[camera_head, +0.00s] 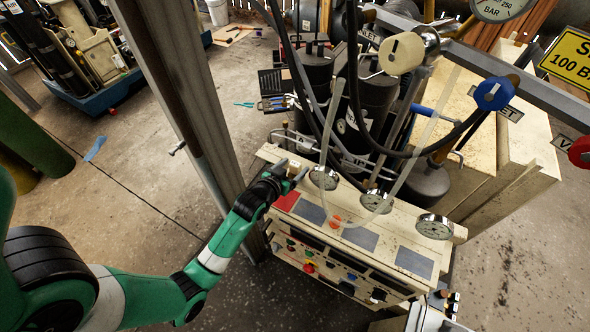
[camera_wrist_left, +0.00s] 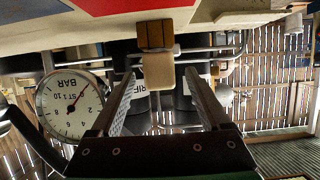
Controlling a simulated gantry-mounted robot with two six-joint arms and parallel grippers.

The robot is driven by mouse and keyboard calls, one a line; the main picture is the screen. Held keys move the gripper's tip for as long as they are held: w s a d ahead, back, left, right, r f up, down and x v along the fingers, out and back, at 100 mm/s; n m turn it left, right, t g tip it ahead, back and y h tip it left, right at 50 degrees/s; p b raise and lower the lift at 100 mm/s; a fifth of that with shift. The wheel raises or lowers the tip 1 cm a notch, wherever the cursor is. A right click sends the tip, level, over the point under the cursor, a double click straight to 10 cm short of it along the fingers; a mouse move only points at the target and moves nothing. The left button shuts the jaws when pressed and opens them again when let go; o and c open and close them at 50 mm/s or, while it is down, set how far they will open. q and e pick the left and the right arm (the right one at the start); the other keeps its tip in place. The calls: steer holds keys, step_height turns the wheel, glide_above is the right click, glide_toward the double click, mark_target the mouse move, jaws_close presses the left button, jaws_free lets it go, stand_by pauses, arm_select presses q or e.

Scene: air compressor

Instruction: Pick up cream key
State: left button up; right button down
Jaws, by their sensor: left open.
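A small cream key (camera_wrist_left: 158,72) with a brown block-like base (camera_wrist_left: 155,36) sticks out from the edge of the cream panel in the left wrist view. My left gripper (camera_wrist_left: 161,78) is open, with one finger on each side of the key and a visible gap to each. In the head view my left gripper (camera_head: 287,176) is at the upper left corner of the cream control panel (camera_head: 350,212). The key is too small there to make out clearly. My right gripper is not in view.
Pressure gauges (camera_head: 324,178) stand along the panel's back edge; one gauge (camera_wrist_left: 70,105) is close to the left of the gripper in the wrist view. A metal post (camera_head: 190,90) stands left of the panel. Black cylinders (camera_head: 370,110) and hoses are behind it.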

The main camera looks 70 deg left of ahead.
arm_select(q)
steer(key=b+x, duration=0.1)
steer(key=x, duration=0.3)
steer(key=shift+w+a+r, duration=0.1)
steer(key=shift+w+a, duration=0.05)
steer(key=shift+a, duration=0.05)
steer(key=shift+c, duration=0.3)
jaws_close()
steer(key=shift+r, duration=0.1)
